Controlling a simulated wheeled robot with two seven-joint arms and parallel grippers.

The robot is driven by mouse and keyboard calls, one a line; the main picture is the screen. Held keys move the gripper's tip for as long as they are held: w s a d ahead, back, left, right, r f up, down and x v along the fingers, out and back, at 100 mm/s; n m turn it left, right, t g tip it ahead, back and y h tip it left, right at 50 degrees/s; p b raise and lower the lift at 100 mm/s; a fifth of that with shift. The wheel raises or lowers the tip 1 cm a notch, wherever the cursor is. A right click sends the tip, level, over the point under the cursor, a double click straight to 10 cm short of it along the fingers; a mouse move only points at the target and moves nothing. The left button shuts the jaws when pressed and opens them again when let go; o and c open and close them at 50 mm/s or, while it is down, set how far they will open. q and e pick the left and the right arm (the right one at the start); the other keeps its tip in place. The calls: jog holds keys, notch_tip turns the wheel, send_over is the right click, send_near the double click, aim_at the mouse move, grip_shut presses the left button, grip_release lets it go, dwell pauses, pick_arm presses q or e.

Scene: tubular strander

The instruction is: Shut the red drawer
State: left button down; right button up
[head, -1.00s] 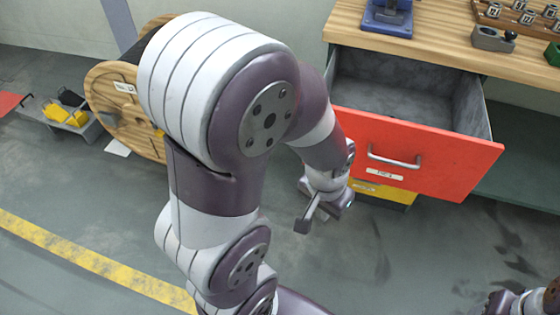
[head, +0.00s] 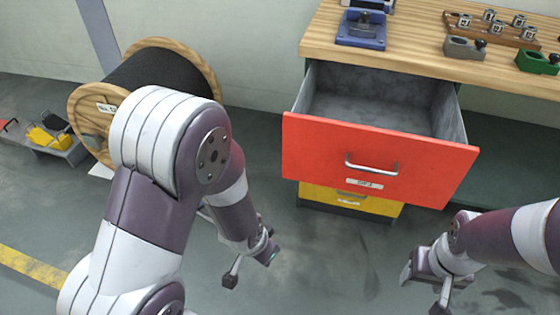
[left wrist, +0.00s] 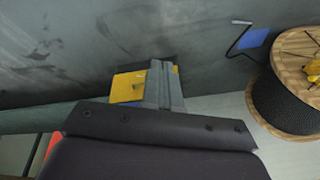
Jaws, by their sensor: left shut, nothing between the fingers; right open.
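The red drawer (head: 330,155) is pulled far out from under the wooden-topped bench, and its grey inside (head: 375,100) looks empty. Its front has a metal bar handle (head: 371,165) with a label below. My left gripper (head: 250,268) is shut and empty, low in front and left of the drawer, apart from it. In the left wrist view its closed fingers (left wrist: 165,88) show in front of a yellow surface (left wrist: 128,88), and a sliver of red shows at lower left. My right gripper (head: 422,290) is open and empty, below and right of the drawer front.
A shut yellow drawer (head: 345,200) lies below the red one. The bench top (head: 415,45) carries a blue device (head: 362,28) and several small fixtures. A wooden cable reel (head: 90,110) stands at left. The floor before the drawers is clear.

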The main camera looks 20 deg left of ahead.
pick_arm(q)
notch_tip(320, 180, down, 3)
jog(key=w+m+t, duration=0.3)
jog(key=m+t, duration=1)
jog(key=t, duration=0.1)
send_near(289, 151)
jog(key=w+b, duration=0.1)
jog(key=w, duration=0.1)
jog(key=w+b, duration=0.1)
jog(key=w, duration=0.1)
jog(key=w+b, duration=0.1)
jog(key=w, duration=0.1)
jog(key=shift+f+b, duration=0.3)
jog(key=shift+f, duration=0.05)
jog(key=shift+w+r, duration=0.1)
jog(key=shift+w, duration=0.3)
